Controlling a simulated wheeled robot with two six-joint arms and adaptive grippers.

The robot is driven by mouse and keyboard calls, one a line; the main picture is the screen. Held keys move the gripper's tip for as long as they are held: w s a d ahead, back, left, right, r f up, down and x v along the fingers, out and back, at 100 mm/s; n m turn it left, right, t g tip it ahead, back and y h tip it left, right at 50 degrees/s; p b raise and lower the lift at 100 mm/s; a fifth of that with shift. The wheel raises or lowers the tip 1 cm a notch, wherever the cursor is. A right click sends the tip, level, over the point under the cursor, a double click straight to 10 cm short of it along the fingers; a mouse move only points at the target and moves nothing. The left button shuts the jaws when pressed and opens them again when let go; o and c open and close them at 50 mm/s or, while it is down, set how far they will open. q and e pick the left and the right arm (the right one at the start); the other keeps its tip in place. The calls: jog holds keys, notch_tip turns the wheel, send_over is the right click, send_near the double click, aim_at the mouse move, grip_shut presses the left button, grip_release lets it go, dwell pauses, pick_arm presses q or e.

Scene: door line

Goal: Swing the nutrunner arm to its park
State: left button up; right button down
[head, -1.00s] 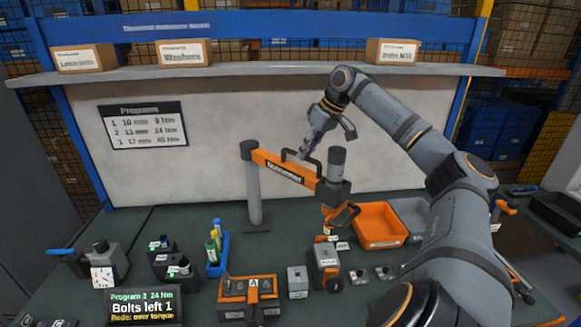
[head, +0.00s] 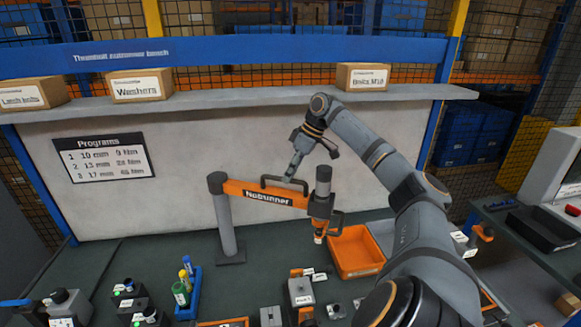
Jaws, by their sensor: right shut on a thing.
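The nutrunner arm (head: 262,194) is an orange boom on a grey post (head: 226,222), labelled "Nutrunner". A black bar handle (head: 278,180) rises from its top. The dark nutrunner tool (head: 320,202) hangs at its right end, over the bench just left of an orange bin. My right gripper (head: 290,174) comes down from above and is shut on the handle; its fingertips cover part of the bar. My left gripper is not in view.
An orange bin (head: 354,253) and a grey fixture (head: 300,292) stand near the tool. A blue bottle holder (head: 190,293) is at the front left. A shelf with cartons (head: 140,86) runs above the white back panel (head: 180,160). Bench between post and panel is clear.

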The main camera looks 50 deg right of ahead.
jog(key=c, duration=1.3)
grip_release()
jog(key=shift+c, duration=0.2)
jog(key=shift+r, duration=0.15)
jog(key=v, duration=0.7)
jog(key=shift+s+r, duration=0.1)
jog(key=shift+s, duration=0.05)
jog(key=shift+r, duration=0.15)
notch_tip(320, 180, up, 7)
jog(key=p, duration=0.7)
